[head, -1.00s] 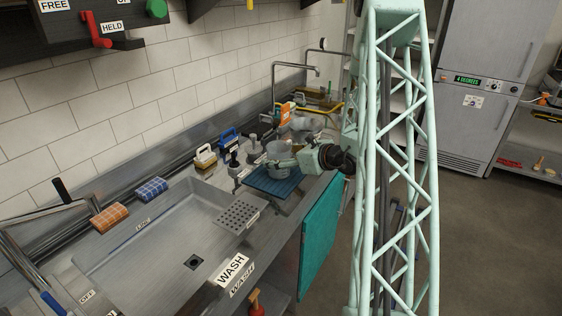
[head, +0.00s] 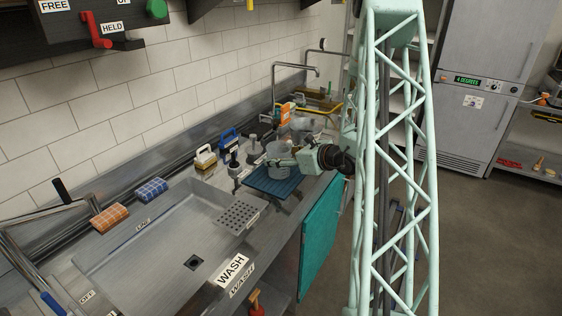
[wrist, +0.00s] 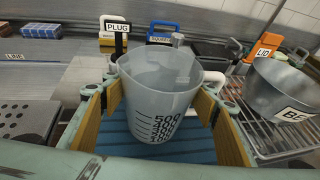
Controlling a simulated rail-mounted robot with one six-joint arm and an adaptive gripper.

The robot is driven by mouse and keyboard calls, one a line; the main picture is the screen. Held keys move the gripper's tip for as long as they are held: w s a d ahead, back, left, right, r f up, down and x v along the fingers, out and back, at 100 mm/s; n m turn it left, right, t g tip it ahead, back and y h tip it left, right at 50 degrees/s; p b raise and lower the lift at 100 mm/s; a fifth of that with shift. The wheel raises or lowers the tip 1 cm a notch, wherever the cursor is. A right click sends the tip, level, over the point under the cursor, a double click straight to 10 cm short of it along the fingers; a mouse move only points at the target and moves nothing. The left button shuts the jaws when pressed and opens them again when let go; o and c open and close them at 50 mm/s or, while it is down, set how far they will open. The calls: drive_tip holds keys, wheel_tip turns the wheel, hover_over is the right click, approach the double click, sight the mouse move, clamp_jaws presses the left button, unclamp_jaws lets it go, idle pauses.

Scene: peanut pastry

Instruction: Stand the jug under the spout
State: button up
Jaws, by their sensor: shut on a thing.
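The jug (wrist: 158,95) is a translucent grey measuring jug with a black scale. It is upright between the tan pads of my gripper (wrist: 160,108) in the wrist view, with a pad on each side. My gripper is shut on it. In the head view the jug (head: 278,153) shows over the blue mat (head: 272,186), with my gripper (head: 284,162) reaching it from the right. Whether its base touches the mat is hidden. A tall bent tap spout (head: 297,66) stands farther back along the counter; I cannot tell whether it is the task's spout.
A metal pot (wrist: 284,92) sits on a wire rack to the jug's right. A plug with a label (wrist: 118,40) and a blue-handled block (wrist: 175,30) stand behind. A sink (head: 150,235) and perforated plate (head: 238,215) lie to the left.

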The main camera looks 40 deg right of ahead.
sight(271, 148)
drive_tip(key=shift+r, duration=0.2)
drive_tip(key=shift+r, duration=1.5)
drive_tip(key=shift+s+a+r, duration=0.1)
drive_tip(key=shift+s, duration=0.15)
drive_tip(key=s+a, duration=0.2)
drive_tip(key=s, duration=0.2)
drive_tip(key=s+a+r, duration=0.1)
drive_tip(key=s+a, duration=0.1)
drive_tip(key=s, duration=0.3)
drive_tip(key=s+a, duration=0.2)
drive_tip(key=s, duration=0.2)
drive_tip(key=shift+s+a+r, duration=0.15)
drive_tip(key=shift+s, duration=0.1)
drive_tip(key=shift+c, duration=0.2)
drive_tip(key=shift+s+a, duration=0.15)
drive_tip(key=shift+s, duration=0.1)
drive_tip(key=shift+a, duration=0.2)
